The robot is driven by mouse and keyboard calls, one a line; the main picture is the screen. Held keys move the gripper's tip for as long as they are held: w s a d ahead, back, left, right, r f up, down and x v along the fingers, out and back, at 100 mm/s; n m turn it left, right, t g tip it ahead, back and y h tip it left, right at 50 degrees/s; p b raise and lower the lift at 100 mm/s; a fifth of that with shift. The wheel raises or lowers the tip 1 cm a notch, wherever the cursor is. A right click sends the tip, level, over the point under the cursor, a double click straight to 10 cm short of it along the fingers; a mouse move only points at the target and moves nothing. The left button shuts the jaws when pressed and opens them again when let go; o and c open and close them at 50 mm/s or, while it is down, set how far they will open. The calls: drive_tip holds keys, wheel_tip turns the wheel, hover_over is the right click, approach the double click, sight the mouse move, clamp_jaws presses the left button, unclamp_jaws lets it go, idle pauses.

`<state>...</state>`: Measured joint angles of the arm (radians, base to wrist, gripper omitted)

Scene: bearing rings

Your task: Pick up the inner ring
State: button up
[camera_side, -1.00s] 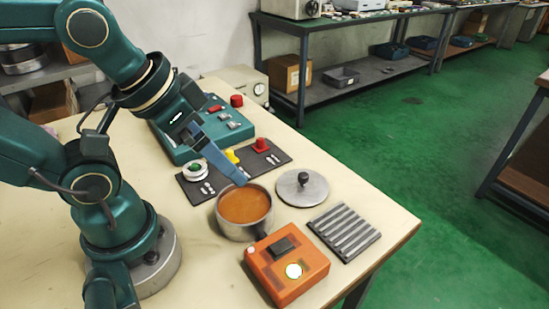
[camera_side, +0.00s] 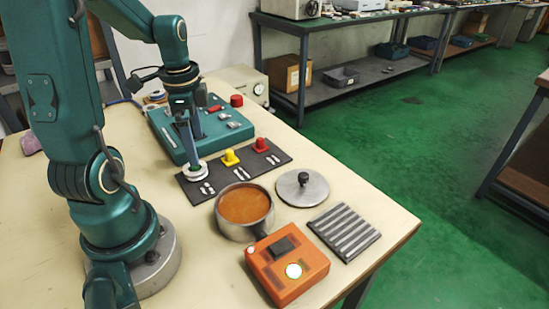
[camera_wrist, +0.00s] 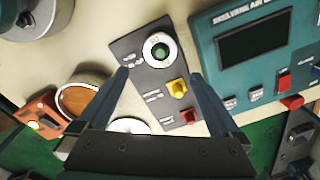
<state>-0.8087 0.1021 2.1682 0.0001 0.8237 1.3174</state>
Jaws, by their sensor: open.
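A pale metallic ring (camera_side: 195,174) sits around a green post on a black panel; I take it for the inner ring. In the wrist view this ring (camera_wrist: 147,50) lies just beyond the fingertips, roughly centred between them. My gripper (camera_side: 192,163) points down right above it, fingers apart with nothing between them. It also shows in the wrist view (camera_wrist: 159,73). In the side view the fingers partly hide the green post, and I cannot tell whether they touch the ring.
The black panel (camera_side: 220,178) also bears a yellow post (camera_side: 230,158) and a red post (camera_side: 260,145). A teal control box (camera_side: 228,136) stands behind. In front are a pot of brown liquid (camera_side: 244,206), a lid (camera_side: 302,188), a ridged rack (camera_side: 344,233) and an orange device (camera_side: 286,267).

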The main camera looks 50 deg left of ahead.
drive_tip(key=shift+s+a+f+n, duration=0.5)
drive_tip(key=shift+s+f, duration=0.15)
drive_tip(key=shift+s, duration=0.05)
drive_tip(key=shift+f, duration=2.45)
clamp_jaws()
drive_tip(key=shift+r, duration=0.15)
